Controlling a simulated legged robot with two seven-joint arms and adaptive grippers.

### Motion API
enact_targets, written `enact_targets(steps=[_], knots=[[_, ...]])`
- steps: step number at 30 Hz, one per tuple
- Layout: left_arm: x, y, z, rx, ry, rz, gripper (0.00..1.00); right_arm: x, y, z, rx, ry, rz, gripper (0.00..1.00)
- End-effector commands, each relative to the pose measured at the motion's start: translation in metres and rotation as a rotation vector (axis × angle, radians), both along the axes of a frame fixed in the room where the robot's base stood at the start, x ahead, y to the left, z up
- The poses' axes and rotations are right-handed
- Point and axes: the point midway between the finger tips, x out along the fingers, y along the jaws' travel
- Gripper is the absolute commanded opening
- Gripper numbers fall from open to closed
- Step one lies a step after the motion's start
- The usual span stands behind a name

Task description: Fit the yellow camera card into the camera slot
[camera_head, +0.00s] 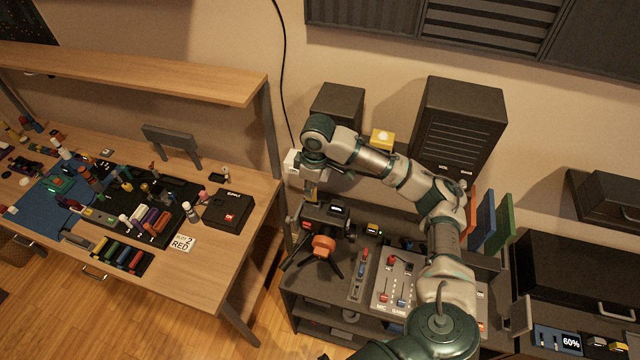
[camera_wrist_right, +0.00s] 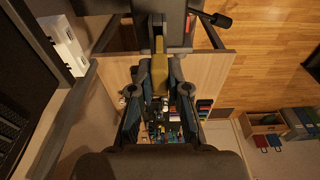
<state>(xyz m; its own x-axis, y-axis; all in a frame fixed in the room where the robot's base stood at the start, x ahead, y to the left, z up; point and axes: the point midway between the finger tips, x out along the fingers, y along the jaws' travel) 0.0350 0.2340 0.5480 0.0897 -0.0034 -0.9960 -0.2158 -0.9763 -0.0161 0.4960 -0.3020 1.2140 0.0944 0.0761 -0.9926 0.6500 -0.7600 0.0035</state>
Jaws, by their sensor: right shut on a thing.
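My right gripper (camera_head: 312,190) points down just above and beside the dark camera (camera_head: 338,209), which stands on a small tripod with an orange part (camera_head: 324,243). The fingers are shut on the yellow card; a bit of yellow shows between them. In the right wrist view the yellow card (camera_wrist_right: 159,64) is pinched between the two fingertips (camera_wrist_right: 160,76), with its far end close to a dark grey body that looks like the camera. I cannot tell whether the card touches the slot; the slot itself is hidden. My left gripper is not in view.
A mixer panel (camera_head: 398,285) with sliders stands right of the tripod. A small black and yellow item (camera_head: 373,229) lies between them. Speakers (camera_head: 458,125) stand behind. A cluttered wooden desk (camera_head: 265,190) is at left, with a gap between it and the dark bench.

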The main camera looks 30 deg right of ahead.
Motion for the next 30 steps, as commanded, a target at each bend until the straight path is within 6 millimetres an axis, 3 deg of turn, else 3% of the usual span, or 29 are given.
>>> enact_targets(steps=[9,14,22,30], knots=[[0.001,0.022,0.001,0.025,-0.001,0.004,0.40,0.001,-0.005,-0.004,0.007,-0.001,0.002,0.00],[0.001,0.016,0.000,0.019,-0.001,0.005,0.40,0.001,-0.007,-0.005,0.008,-0.001,0.001,0.00],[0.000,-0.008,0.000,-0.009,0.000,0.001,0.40,0.001,0.004,-0.003,0.000,-0.001,0.003,0.00],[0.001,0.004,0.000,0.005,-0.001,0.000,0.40,0.001,0.009,-0.007,-0.005,-0.001,0.003,0.00]])
